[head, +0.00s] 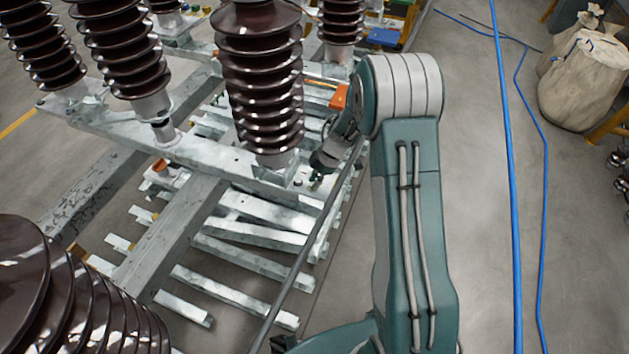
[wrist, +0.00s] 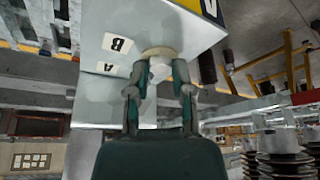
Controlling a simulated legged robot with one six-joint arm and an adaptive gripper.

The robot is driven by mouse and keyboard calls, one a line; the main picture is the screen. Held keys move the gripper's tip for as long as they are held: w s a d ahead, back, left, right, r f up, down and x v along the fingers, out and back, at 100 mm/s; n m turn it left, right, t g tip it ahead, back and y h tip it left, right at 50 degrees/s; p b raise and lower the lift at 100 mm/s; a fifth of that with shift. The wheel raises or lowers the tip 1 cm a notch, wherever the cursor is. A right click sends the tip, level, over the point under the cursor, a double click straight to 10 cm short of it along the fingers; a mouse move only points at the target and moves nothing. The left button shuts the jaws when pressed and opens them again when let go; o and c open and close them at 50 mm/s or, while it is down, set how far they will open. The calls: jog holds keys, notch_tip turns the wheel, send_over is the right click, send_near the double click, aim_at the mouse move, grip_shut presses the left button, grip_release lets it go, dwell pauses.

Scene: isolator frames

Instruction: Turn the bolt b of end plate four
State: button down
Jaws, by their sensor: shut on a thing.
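In the head view my gripper (head: 318,178) is at the right end of a steel beam (head: 225,165), beside the foot of a brown insulator (head: 263,85). The fingertips and the bolt are too small to make out there.
More brown ribbed insulators (head: 122,50) stand along the frame, with one close at the lower left (head: 60,290). Loose steel bars (head: 230,290) lie below. Blue hoses (head: 512,180) cross the open floor on the right, near pale sacks (head: 585,80).

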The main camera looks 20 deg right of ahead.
jog(key=n, duration=0.2)
jog(key=n+g, duration=0.2)
jog(key=n, duration=0.1)
jog(key=shift+w+n, duration=0.3)
jog(key=shift+w+a+n+g+h, duration=0.1)
jog(key=shift+n+g+h, duration=0.25)
jog(key=shift+n, duration=0.7)
jog(key=shift+n+g+h, duration=0.25)
jog(key=shift+n+g, duration=0.1)
jog(key=shift+n, duration=0.7)
jog(key=shift+c, duration=2.4)
grip_release()
